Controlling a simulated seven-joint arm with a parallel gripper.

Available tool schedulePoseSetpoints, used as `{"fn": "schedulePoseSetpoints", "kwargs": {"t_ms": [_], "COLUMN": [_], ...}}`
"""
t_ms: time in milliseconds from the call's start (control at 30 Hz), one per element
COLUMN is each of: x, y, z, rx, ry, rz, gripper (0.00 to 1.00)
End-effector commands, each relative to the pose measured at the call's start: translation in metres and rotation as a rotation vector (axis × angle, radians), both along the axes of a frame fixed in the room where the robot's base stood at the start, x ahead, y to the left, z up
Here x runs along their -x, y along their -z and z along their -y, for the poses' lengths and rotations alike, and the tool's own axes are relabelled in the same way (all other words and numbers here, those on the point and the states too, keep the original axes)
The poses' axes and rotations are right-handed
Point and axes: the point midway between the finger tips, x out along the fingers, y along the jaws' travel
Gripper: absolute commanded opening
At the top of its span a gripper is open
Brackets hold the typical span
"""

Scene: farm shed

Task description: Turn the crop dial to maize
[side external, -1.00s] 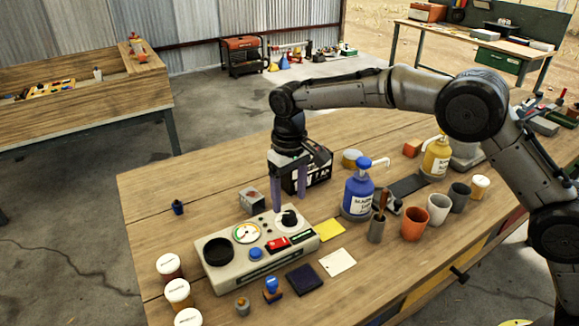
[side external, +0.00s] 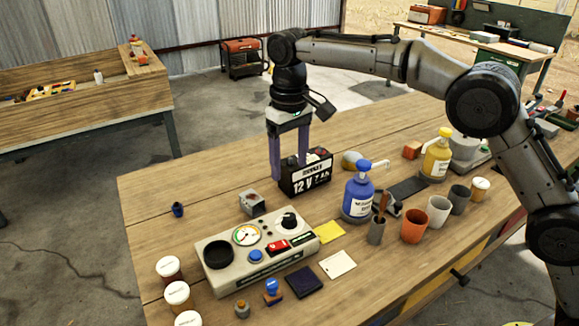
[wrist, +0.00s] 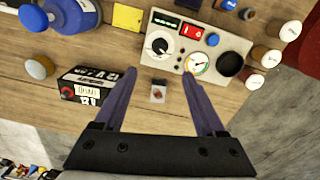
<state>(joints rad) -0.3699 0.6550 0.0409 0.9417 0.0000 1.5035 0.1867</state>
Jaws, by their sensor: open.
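The crop dial (side external: 289,221) is a black knob on a white round plate at the right end of a pale grey tester box (side external: 227,272). In the wrist view the dial (wrist: 160,46) shows at the box's left side, with a white pointer mark; its lettering is too small to read. My gripper (side external: 290,178) is open and empty, raised above and behind the box, clear of the dial. In the wrist view its two purple fingers (wrist: 159,73) are spread apart, with the box beyond their tips.
The box also carries a gauge (side external: 246,235), a red switch (side external: 277,246), a blue button (side external: 255,255) and a black round cup (side external: 217,254). A black battery (side external: 306,178) stands close behind my gripper. A blue pump bottle (side external: 358,195) stands right of the box. Several white-lidded jars stand left.

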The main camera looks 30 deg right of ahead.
Motion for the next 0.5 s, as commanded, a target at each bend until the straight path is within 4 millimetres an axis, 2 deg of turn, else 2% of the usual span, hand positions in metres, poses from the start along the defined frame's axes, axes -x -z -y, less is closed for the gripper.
{"fn": "schedulePoseSetpoints", "kwargs": {"t_ms": [133,267,500], "x": [0.0,0.0,0.001], "y": [0.002,0.01,0.05], "z": [0.0,0.0,0.0], "rx": [0.0,0.002,0.002], "ry": [-0.08,-0.079,-0.079], "rz": [-0.002,-0.004,-0.006], "gripper": [0.72,0.72,0.72]}}
